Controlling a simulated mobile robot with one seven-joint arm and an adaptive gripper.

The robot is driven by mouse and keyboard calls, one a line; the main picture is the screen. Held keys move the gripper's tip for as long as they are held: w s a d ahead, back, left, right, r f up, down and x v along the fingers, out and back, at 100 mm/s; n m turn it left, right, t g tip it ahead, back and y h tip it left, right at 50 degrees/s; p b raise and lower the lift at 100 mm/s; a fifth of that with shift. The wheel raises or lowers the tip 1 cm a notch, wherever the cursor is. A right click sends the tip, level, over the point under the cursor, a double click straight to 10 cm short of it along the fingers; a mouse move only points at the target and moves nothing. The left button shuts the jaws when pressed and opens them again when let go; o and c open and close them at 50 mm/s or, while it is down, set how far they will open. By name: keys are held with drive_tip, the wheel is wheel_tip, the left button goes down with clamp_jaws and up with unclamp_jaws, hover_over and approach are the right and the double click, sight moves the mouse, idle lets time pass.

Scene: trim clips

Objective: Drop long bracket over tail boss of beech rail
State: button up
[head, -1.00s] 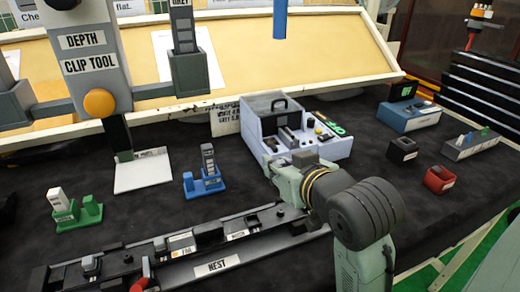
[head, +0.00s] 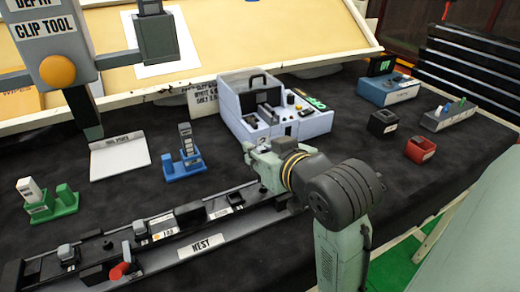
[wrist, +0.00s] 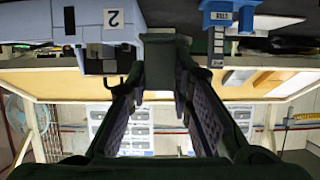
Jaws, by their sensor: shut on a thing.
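My gripper (head: 256,160) is low over the right part of the long dark rail fixture marked NEST (head: 165,258), just in front of the pale blue box. In the wrist view the two dark fingers (wrist: 166,78) are closed on a dark part (wrist: 167,47), probably the long bracket. Its full shape is hidden, and it is too small to make out in the head view. Dark blocks and small labels line the fixture; one label (head: 163,233) is too blurred to read surely. I cannot make out a beech-coloured rail or tell which feature is the tail boss.
A pale blue box (head: 311,126) stands behind my gripper. A blue stand (head: 182,168) and a green stand (head: 52,205) stand behind the fixture. Black and red bins (head: 420,150) are at right.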

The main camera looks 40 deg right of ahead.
drive_tip(key=shift+f+b, duration=0.85)
drive_tip(key=shift+f, duration=0.55)
drive_tip(key=shift+f+b, duration=0.9)
drive_tip(key=shift+f, duration=0.6)
idle(0.7)
drive_tip(key=o, duration=1)
drive_tip(key=shift+o, duration=0.2)
drive_tip(key=shift+r, duration=0.1)
